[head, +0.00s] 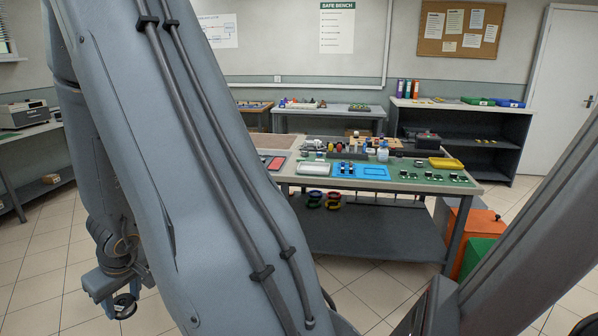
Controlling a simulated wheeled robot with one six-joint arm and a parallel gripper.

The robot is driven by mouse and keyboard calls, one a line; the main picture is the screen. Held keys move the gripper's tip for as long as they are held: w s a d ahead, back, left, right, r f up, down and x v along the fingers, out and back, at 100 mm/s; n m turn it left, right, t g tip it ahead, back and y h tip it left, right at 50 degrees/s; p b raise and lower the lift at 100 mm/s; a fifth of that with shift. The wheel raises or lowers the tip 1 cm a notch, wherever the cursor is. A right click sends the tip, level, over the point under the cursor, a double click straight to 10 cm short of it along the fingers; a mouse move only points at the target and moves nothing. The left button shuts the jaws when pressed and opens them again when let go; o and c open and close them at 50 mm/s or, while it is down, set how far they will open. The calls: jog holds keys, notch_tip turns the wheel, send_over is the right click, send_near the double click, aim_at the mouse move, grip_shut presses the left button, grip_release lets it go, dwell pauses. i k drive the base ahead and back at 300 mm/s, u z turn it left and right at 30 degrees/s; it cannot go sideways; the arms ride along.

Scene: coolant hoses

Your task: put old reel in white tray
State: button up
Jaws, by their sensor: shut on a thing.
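My gripper (119,293) hangs low at the left, over the tiled floor and well away from the bench. It is shut on a dark, ring-shaped reel (125,308), which shows just below the fingers. The reel is small in the picture and partly hidden by the gripper, so its markings cannot be read. A white tray (313,169) lies on the middle workbench, right of my arm. It looks empty from here.
My arm hides much of the left.

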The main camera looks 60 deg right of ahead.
aim_at(313, 169)
jog(key=z, duration=1.75)
jog(key=i, duration=1.65)
jog(key=z, duration=0.6)
jog(key=i, duration=0.5)
